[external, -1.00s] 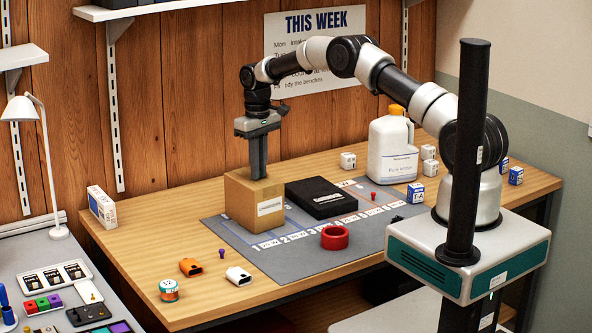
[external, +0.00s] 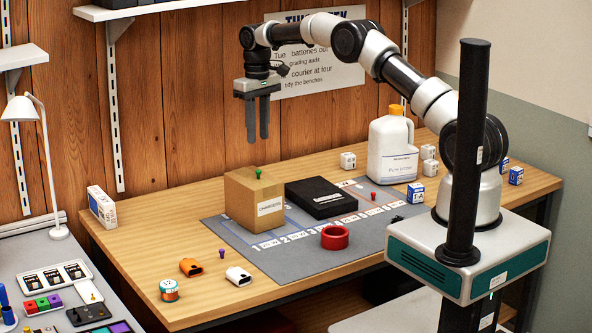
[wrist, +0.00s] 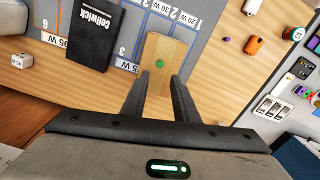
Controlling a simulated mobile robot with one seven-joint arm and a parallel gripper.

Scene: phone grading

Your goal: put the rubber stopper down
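A small green rubber stopper (external: 258,172) stands on top of the brown cardboard box (external: 240,203). In the wrist view the stopper (wrist: 160,63) shows as a green dot on the box top (wrist: 172,52), beyond the fingertips. My gripper (external: 257,139) is above the box, pointing down, with a clear gap between its fingertips and the stopper. Its two fingers are apart with nothing between them, as the wrist view also shows (wrist: 160,82).
A black box (external: 322,197) lies right of the cardboard box on the grey mat (external: 290,262). A red tape roll (external: 335,237), a white jug (external: 392,150) and small dice-like cubes (external: 348,160) stand around. An orange item (external: 190,267) and a purple stopper-like piece (external: 222,253) lie in front.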

